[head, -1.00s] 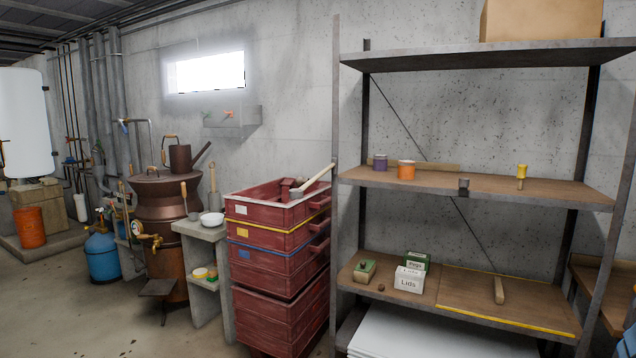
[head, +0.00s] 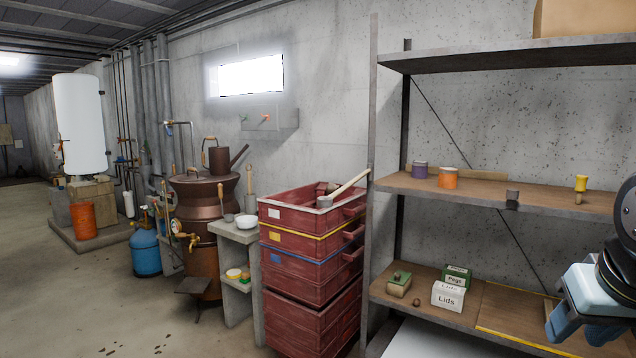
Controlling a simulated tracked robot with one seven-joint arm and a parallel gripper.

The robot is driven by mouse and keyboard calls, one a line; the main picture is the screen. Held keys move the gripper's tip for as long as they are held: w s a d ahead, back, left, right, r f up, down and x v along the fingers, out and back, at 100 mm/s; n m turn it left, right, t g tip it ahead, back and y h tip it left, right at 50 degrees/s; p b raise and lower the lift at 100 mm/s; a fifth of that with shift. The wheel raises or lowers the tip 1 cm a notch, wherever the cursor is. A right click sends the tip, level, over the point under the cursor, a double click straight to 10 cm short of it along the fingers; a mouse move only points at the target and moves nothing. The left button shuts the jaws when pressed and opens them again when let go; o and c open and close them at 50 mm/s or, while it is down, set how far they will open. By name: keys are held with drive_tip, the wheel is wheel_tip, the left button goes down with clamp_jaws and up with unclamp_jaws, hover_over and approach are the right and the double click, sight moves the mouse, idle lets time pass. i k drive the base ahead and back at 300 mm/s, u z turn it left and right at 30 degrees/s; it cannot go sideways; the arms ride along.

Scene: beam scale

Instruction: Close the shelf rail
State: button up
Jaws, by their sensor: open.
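The metal shelf rack (head: 513,198) stands at the right of the head view. A wooden bar (head: 482,175), possibly the rail, lies along the back of its middle shelf, behind the purple tin (head: 420,172) and the orange tin (head: 448,178). A small dark bracket (head: 512,204) sits on that shelf's front edge. I cannot tell which part is the rail's catch. My gripper (head: 583,331) is at the lower right, open and empty, pointing down in front of the lower shelf. It hides part of that shelf's right side.
A yellow-topped tool (head: 580,188) stands on the middle shelf's right. A green-topped block (head: 398,284) and boxes marked Pegs (head: 457,275) and Lids (head: 447,297) stand on the lower shelf. Stacked red crates (head: 310,285) stand left of the rack. Open floor (head: 90,300) lies far left.

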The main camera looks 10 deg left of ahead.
sight(334, 189)
drive_tip(key=u, duration=0.65)
drive_tip(key=i, duration=1.35)
drive_tip(key=u, duration=0.15)
drive_tip(key=k, duration=0.7)
